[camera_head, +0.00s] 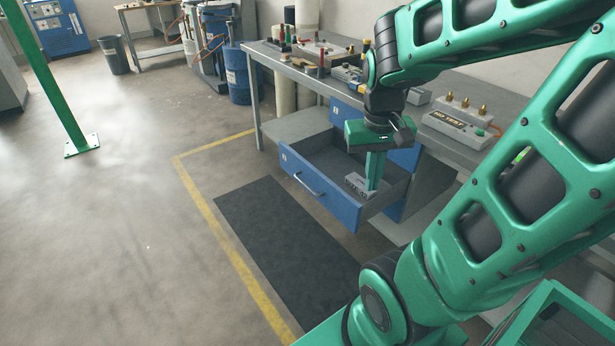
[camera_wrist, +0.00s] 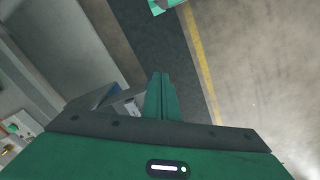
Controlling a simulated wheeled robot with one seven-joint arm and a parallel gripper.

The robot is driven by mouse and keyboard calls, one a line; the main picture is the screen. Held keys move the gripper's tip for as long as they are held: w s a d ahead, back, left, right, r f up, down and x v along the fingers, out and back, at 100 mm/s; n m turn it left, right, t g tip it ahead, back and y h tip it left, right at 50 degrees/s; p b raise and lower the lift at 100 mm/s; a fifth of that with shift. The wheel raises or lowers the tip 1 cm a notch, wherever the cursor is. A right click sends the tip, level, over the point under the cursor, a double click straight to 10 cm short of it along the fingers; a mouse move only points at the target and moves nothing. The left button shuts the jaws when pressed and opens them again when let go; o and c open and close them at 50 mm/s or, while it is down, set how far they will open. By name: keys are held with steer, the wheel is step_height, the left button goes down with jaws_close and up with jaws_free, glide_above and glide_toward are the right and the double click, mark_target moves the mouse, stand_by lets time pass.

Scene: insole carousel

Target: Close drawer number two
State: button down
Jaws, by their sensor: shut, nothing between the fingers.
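An open drawer (camera_head: 325,192) with a blue front and a pale bar handle (camera_head: 308,185) is pulled out from under the grey workbench. Its small front label is too small to read. My gripper (camera_head: 373,186) points down over the drawer's right part, near the front panel, its green fingers together and empty. A small grey object (camera_head: 357,183) lies in the drawer beside the fingertips; whether they touch it I cannot tell. In the wrist view the closed fingers (camera_wrist: 161,78) show above the dark mat, and my gripper body hides much of the drawer.
The workbench (camera_head: 262,58) carries a grey test box (camera_head: 458,125) and several small parts. Other blue panels (camera_head: 346,113) show behind the open drawer. A dark mat (camera_head: 285,240) and yellow line (camera_head: 215,225) lie on the floor in front.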

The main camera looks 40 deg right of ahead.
steer(key=w+d+f+n+t+h, duration=0.15)
steer(key=w+f, duration=0.35)
steer(key=w, duration=0.5)
steer(key=w+d+f+n+h, duration=0.1)
steer(key=w+d+f+h, duration=0.2)
steer(key=w, duration=0.7)
steer(key=n+t, duration=0.3)
glide_toward(313, 178)
step_height(313, 178, down, 3)
steer(key=w+a, duration=0.2)
steer(key=d, duration=0.2)
steer(key=shift+d+f, duration=0.15)
steer(key=shift+d, duration=0.8)
